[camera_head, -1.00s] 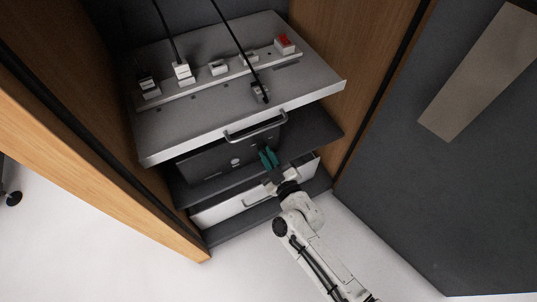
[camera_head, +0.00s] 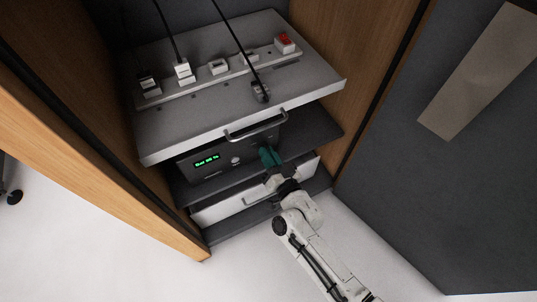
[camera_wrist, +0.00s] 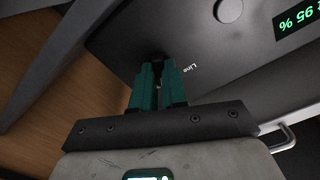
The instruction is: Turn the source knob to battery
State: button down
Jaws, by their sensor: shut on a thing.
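The dark front panel of a unit (camera_head: 215,172) sits on a shelf in the cabinet, under a grey pull-out tray. Its green display (camera_head: 207,161) is lit and reads about 95 % in the wrist view (camera_wrist: 297,20). My gripper (camera_head: 268,154) reaches the right part of the panel. In the wrist view, my gripper's teal fingers (camera_wrist: 158,72) are shut on the dark source knob (camera_wrist: 157,56), which they mostly hide. The word "Line" shows just right of the fingertips. The knob's pointer and the battery label cannot be made out.
A round button (camera_head: 236,160) sits left of my gripper on the panel. The grey tray (camera_head: 200,122) with a handle (camera_head: 256,127) and plugged power strip overhangs above. A white drawer (camera_head: 235,203) lies below. Wooden cabinet walls flank both sides.

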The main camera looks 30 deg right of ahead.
jog(key=shift+m, duration=1.9)
jog(key=c, duration=1.2)
grip_release()
jog(key=shift+o, duration=0.2)
jog(key=shift+s, duration=0.1)
jog(key=s+p, duration=0.1)
jog(key=s, duration=0.9)
jog(key=shift+s, duration=0.35)
